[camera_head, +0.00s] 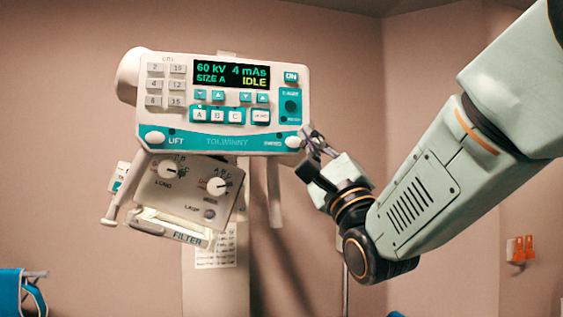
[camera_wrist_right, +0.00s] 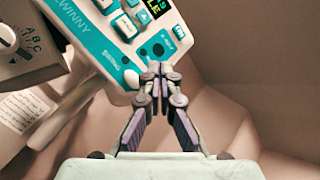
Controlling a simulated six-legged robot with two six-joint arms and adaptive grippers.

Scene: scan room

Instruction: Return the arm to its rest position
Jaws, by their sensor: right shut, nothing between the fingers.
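My right arm comes in from the right in the head view, and its gripper (camera_head: 316,143) is at the lower right edge of the X-ray control panel (camera_head: 225,144). In the right wrist view the gripper (camera_wrist_right: 159,70) is shut and empty, its fingertips together in front of the panel's lower corner (camera_wrist_right: 110,58). Whether the fingertips touch the panel I cannot tell. The panel display (camera_head: 231,75) reads 60 kV, 4 mAs, SIZE A and IDLE. My left gripper is not in view.
Below the panel hangs a collimator box (camera_head: 188,190) with two knobs and a part marked FILTER (camera_head: 180,236). A handle bar (camera_head: 112,208) sticks out on its left. A paper sheet (camera_head: 216,247) hangs behind. Orange hooks (camera_head: 522,249) are on the right wall. A blue item (camera_head: 10,291) is at lower left.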

